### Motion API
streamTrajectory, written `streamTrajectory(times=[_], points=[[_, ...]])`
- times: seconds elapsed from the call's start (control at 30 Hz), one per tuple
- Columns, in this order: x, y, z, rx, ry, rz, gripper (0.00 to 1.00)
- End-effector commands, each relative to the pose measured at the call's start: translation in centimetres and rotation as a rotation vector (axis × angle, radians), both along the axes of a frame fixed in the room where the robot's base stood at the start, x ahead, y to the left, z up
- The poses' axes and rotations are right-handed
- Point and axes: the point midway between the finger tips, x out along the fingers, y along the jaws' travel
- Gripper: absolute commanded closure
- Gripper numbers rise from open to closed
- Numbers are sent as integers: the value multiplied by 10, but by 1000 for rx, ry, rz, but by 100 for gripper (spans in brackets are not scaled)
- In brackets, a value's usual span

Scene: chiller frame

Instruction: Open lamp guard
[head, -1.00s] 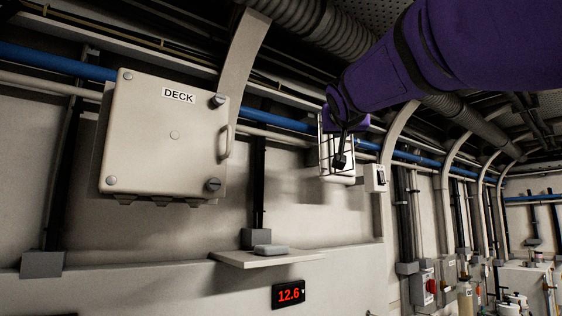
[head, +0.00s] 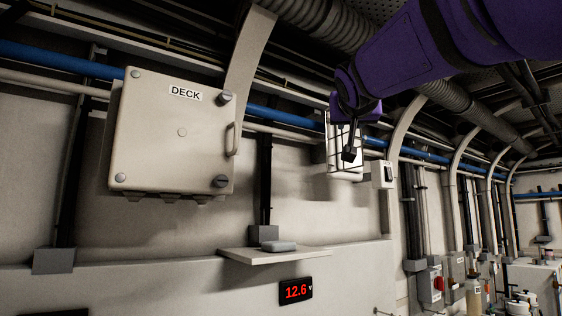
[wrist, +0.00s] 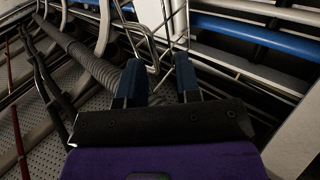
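The lamp (head: 344,166) is a pale fixture on the wall with a dark wire guard (head: 333,150) over its front. My gripper (head: 349,153) is at the guard, in front of the lamp, and covers part of both. In the wrist view, my gripper (wrist: 158,82) has its two blue-grey fingers spread apart. Wires of the guard (wrist: 151,38) run past the fingertips, and a wire loop reaches into the gap between them. I cannot tell whether a finger touches the wire. The guard's hinge and catch cannot be made out.
A beige DECK box (head: 170,135) hangs on the wall to the left. A small switch box (head: 382,174) sits just right of the lamp. A blue pipe (head: 290,122) runs behind the lamp, and a shelf (head: 272,256) juts out below.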

Motion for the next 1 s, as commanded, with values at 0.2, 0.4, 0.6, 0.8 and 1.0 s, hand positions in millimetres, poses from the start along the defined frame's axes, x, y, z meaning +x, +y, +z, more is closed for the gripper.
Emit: streamTrajectory(times=[0.2, 0.4, 0.6, 0.8, 1.0], points=[[-35, 9, 1, -2, -2, 2, 69], [-59, 14, 0, -1, -1, 2, 69], [-68, 15, 0, 0, 0, 1, 69], [-68, 15, 0, 0, 0, 0, 69], [-68, 15, 0, -1, 0, 0, 69]])
